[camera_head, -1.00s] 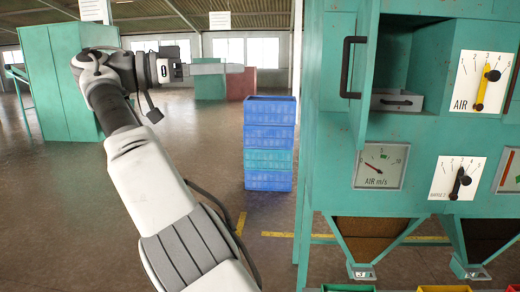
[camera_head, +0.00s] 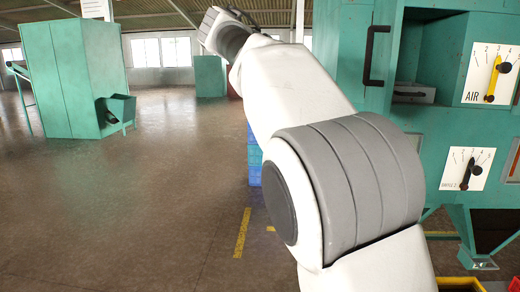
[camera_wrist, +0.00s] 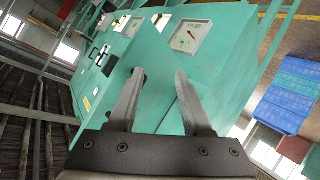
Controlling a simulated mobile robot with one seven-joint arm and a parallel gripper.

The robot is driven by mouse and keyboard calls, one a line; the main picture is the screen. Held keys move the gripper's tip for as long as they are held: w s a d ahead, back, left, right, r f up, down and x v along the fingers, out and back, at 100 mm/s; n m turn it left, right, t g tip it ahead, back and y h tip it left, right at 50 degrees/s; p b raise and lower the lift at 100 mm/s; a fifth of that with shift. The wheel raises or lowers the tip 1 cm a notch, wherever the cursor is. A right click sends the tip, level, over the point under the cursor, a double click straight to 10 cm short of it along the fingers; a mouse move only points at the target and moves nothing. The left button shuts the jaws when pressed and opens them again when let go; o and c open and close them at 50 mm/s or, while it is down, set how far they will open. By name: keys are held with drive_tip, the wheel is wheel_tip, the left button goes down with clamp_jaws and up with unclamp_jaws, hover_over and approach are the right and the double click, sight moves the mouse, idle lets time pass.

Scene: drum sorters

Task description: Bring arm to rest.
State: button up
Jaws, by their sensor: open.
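In the head view my arm reaches up from the lower right and bends back toward the upper middle. My gripper itself is out of sight there, behind or beyond the arm links. In the wrist view my gripper (camera_wrist: 158,100) shows its two fingers apart, with nothing between them. Beyond the fingers is the green sorter machine (camera_wrist: 160,65), tilted in the picture. The machine also stands at the right of the head view (camera_head: 440,135), partly hidden by my arm.
The stacked blue and teal crates (camera_head: 254,160) are mostly hidden behind my arm; they also show in the wrist view (camera_wrist: 290,95). An open compartment door with a black handle (camera_head: 376,55) stands near my arm. A green cabinet (camera_head: 75,80) is far left. The left floor is clear.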

drive_tip(key=s+d+f+n+y+b, duration=0.2)
drive_tip(key=s+d+f+n+y, duration=0.35)
drive_tip(key=s+f, duration=0.55)
drive_tip(key=s+a+f+n+y+b, duration=0.1)
drive_tip(key=s+a+f+y+b, duration=0.2)
drive_tip(key=s+f, duration=1.6)
wheel_tip(320, 180, down, 3)
drive_tip(key=y, duration=0.3)
